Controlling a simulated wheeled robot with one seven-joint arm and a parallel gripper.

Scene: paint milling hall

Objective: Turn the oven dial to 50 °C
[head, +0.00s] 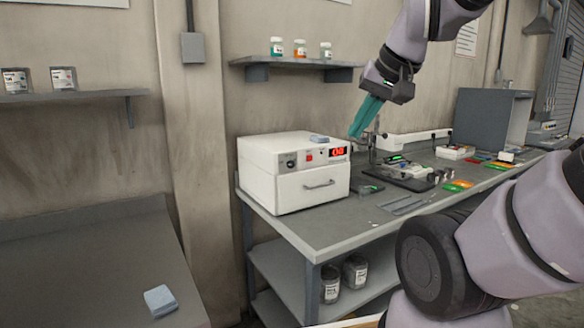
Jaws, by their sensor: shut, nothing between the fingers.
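The oven (292,175) is a white box on the grey bench, with a front drawer-like door and a bar handle (319,185). Its dial (291,163) is a small dark knob at the left of the front panel; its pointer and scale are too small to read. A red button and a lit red display (338,151) sit to the right of the dial; the digits are not clearly legible. My gripper (356,134) has teal fingers, is shut and empty, and hangs just beyond the oven's right side, apart from the dial.
A wall shelf (294,62) with several small jars is above. A stand with a green display (397,158) and small parts fill the bench to the right. The bench (310,229) before the oven is clear.

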